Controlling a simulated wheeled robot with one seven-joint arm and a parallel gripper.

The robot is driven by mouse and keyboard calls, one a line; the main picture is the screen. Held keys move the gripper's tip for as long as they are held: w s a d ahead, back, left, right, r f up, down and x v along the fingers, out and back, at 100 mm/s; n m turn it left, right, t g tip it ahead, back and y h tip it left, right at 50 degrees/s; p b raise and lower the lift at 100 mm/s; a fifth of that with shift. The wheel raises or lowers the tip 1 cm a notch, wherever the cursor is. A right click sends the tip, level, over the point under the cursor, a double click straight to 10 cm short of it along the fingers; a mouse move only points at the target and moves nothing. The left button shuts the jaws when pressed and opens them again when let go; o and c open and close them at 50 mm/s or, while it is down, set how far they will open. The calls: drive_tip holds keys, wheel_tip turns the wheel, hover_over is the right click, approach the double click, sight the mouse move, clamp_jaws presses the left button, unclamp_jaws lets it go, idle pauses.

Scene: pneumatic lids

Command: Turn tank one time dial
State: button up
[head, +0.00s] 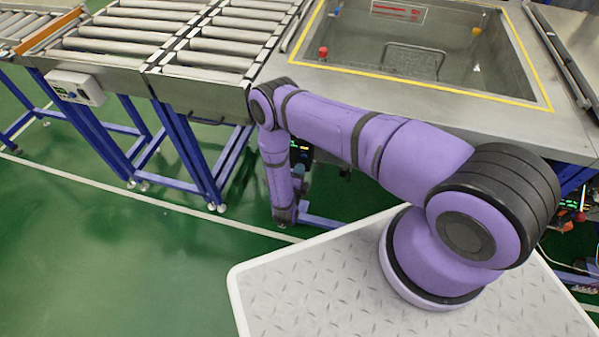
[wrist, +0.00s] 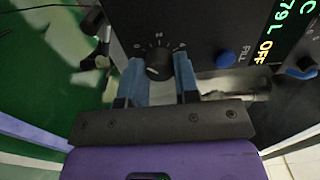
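In the wrist view a round black dial (wrist: 158,62) sits on a dark panel, with small white marks around it. My gripper (wrist: 159,72) has its two blue fingers on either side of the dial, one at its left and one at its right. The fingers stand apart; whether they touch the dial's sides I cannot tell. The dial's exact setting is too small to read. In the head view my arm reaches down beside the tank (head: 420,50); the gripper and the dial are hidden there.
Right of the dial are a blue "FILL" knob (wrist: 225,58), a lit display (wrist: 285,25) reading "OFF", and another blue knob (wrist: 301,68). In the head view a roller conveyor (head: 150,45) on blue legs stands at the left. Green floor is clear at the lower left.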

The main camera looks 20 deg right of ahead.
drive_tip(key=shift+c, duration=1.3)
drive_tip(key=shift+a+m, duration=0.15)
drive_tip(key=shift+m, duration=7.85)
drive_tip(key=o, duration=0.9)
